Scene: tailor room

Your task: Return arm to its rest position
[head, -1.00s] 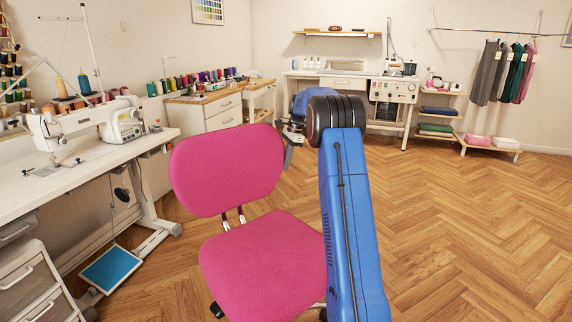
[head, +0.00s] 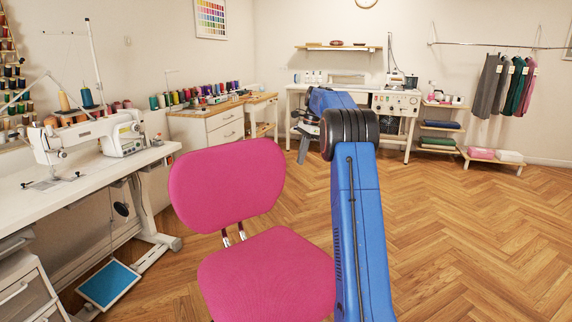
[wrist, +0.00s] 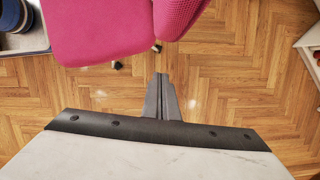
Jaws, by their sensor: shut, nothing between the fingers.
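My blue arm (head: 358,230) rises at the front of the head view, right of the pink chair, and bends at a dark joint. Its far part reaches back behind that joint. My gripper shows in the wrist view (wrist: 161,98) with its two dark fingers together and nothing between them. It hangs over bare wood floor, below the chair in the picture.
A pink chair (head: 228,185) stands close on the left of the arm. A white sewing table (head: 85,185) is further left, with a blue pedal (head: 108,284) below it. A workbench (head: 300,92) and a low shelf rack (head: 490,160) line the back. The floor (head: 475,230) on the right is clear.

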